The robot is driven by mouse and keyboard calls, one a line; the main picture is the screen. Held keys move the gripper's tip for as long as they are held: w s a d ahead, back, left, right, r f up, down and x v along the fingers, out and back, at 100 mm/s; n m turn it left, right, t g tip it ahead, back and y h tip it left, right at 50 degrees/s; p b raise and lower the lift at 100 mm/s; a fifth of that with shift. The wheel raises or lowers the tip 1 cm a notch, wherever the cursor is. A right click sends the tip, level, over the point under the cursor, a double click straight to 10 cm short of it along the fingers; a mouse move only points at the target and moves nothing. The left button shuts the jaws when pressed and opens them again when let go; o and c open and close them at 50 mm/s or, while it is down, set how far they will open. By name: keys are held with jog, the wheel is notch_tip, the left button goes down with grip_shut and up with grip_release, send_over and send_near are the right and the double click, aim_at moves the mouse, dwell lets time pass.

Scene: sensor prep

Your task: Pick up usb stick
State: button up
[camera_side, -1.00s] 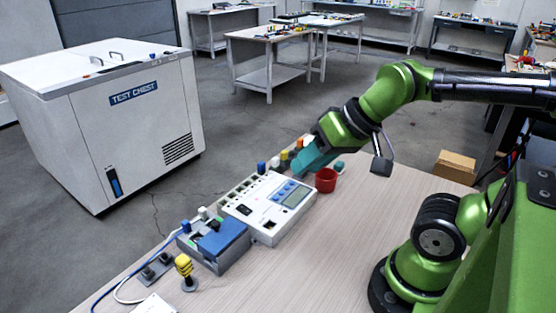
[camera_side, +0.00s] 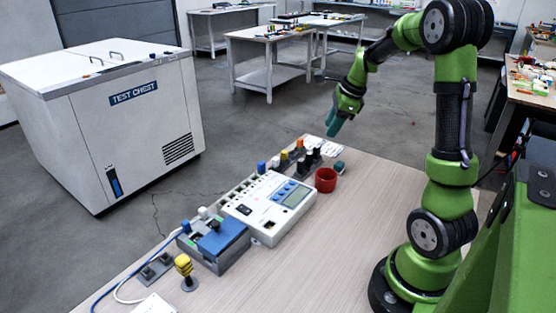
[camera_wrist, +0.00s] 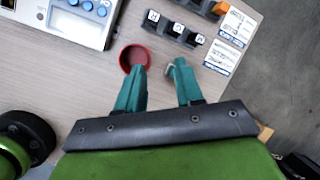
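My gripper (camera_side: 333,125) is raised above the far right corner of the table in the side view. In the wrist view its two teal fingers (camera_wrist: 160,70) are spread apart with no object clearly held between them. I cannot single out the usb stick with certainty. The row also shows in the side view (camera_side: 308,158). A small grey thing shows beside the right finger (camera_wrist: 169,72), partly hidden.
A red cup (camera_side: 326,180) stands on the table (camera_side: 350,250), with a small dark teal item (camera_side: 339,167) beside it. A white device with a screen (camera_side: 268,207) and a blue-topped box (camera_side: 220,240) lie to the left. The table's front right is clear.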

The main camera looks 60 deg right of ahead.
jog(key=w+d+m, duration=0.1)
jog(key=d+m, duration=0.2)
jog(key=m, duration=0.4)
send_over(310, 153)
jog(key=s, duration=0.3)
jog(key=f, duration=0.9)
jog(key=shift+w+d, duration=0.15)
jog(key=shift+w, duration=0.05)
jog(key=shift+w+x, duration=0.15)
jog(key=shift+x, duration=1.4)
jog(key=shift+w+x, duration=0.15)
jog(key=shift+x, duration=1.4)
jog(key=shift+r, duration=0.1)
grip_shut()
